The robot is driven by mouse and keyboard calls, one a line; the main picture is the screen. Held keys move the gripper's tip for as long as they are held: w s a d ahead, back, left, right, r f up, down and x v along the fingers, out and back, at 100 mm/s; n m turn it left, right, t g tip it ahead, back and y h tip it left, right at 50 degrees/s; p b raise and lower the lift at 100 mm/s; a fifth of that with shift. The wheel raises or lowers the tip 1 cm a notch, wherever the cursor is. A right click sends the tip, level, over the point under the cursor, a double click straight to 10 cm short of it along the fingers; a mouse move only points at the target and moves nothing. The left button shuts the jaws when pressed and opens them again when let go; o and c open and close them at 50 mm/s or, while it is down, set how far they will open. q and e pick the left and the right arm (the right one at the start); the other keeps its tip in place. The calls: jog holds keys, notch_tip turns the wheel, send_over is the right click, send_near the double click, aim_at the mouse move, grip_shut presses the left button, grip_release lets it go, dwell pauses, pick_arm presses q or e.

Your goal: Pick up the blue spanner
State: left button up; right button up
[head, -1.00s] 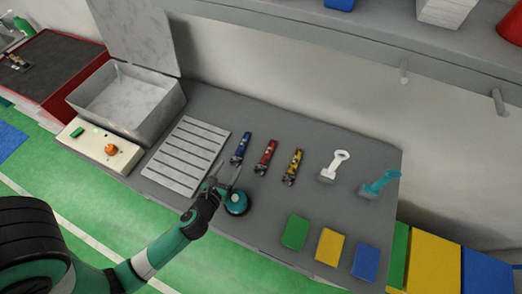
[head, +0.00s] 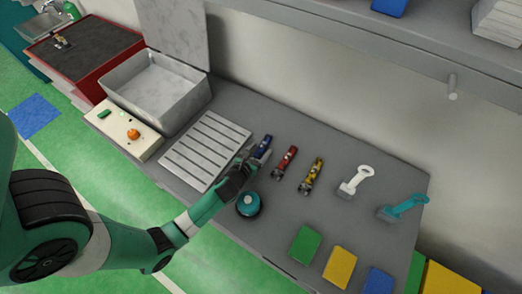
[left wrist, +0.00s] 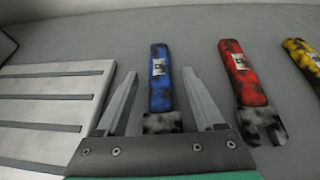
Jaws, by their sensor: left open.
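The blue spanner (head: 264,144) lies on the grey bench, first in a row of three spanners. In the left wrist view the blue spanner (left wrist: 160,82) has a worn blue handle with a pale label and a grey, mottled jaw end nearest me. My left gripper (head: 255,157) is open over its near end. In the left wrist view the two fingers of my left gripper (left wrist: 154,88) stand on either side of the spanner, with gaps between. My right gripper is not in view.
A red spanner (head: 285,162) and a yellow spanner (head: 312,175) lie to the right. A slotted plate (head: 205,150) is at left, and a round teal object (head: 248,204) sits close below my gripper. A white tool (head: 355,181) and a teal tool (head: 403,208) lie farther right.

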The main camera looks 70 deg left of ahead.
aim_at(259, 151)
pick_arm(q)
grip_shut()
jog(key=shift+r, duration=0.1)
dwell(0.4)
jog(key=shift+r+p, duration=0.6)
jog(key=shift+p, duration=0.15)
notch_tip(259, 151, up, 3)
jog(key=p, duration=0.3)
jog(key=s+r+p, duration=0.8)
jog(key=s+p, duration=0.6)
jog(key=p, duration=0.5)
jog(key=shift+a+r, duration=0.3)
